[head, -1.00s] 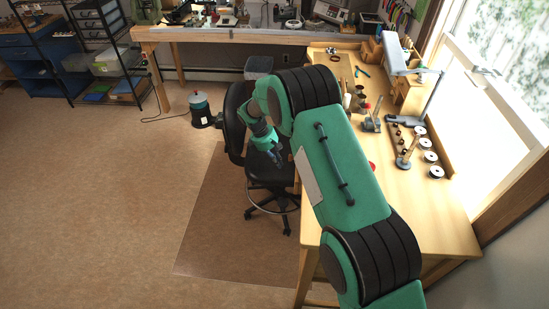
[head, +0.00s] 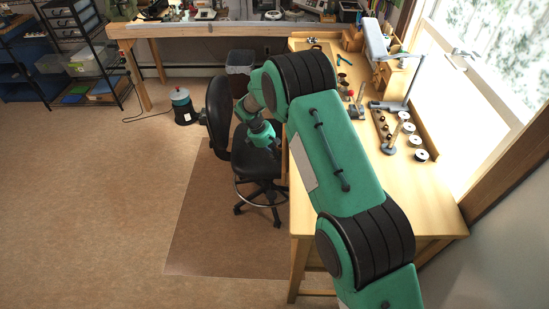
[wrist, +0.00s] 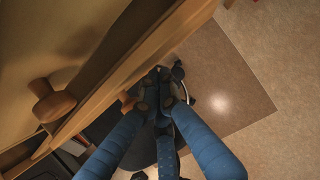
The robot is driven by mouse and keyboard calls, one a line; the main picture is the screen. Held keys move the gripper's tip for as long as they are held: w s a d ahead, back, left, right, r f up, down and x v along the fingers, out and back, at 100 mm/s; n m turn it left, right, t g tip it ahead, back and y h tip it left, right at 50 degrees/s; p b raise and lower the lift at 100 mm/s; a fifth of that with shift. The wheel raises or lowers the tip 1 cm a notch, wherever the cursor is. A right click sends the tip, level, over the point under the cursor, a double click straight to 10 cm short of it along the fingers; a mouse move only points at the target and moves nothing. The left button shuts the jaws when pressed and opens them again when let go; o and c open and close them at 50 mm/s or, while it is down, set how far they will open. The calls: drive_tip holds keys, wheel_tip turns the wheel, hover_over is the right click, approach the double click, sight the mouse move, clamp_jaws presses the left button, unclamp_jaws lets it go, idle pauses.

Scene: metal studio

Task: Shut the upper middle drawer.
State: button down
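In the wrist view a light wood front panel (wrist: 190,22) runs diagonally, with a dark gap (wrist: 85,35) behind it. It looks like the front of a drawer standing out from the bench. One round wooden knob (wrist: 52,101) shows at the left; a smaller knob (wrist: 127,101) shows just outside the panel's edge. I cannot tell which drawer each knob belongs to. My gripper (wrist: 160,98) has blue fingers pointing down past the panel's outer side, their tips close together near the smaller knob. Whether they touch it is unclear. No object shows between them. In the head view the bench hides the drawer fronts.
A black swivel chair (head: 218,115) stands on a floor mat (head: 215,235) left of the wooden workbench (head: 430,200), close to my gripper. A grey bin (head: 240,60) stands behind it. A lamp, spools and tools occupy the bench's far side.

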drive_tip(key=shift+d+p, duration=0.5)
drive_tip(key=shift+d, duration=0.75)
drive_tip(key=a+r+p, duration=0.2)
drive_tip(key=a+r, duration=0.5)
drive_tip(key=r, duration=0.2)
drive_tip(key=shift+a+r, duration=0.15)
drive_tip(key=shift+a, duration=0.25)
drive_tip(key=shift+s, duration=0.1)
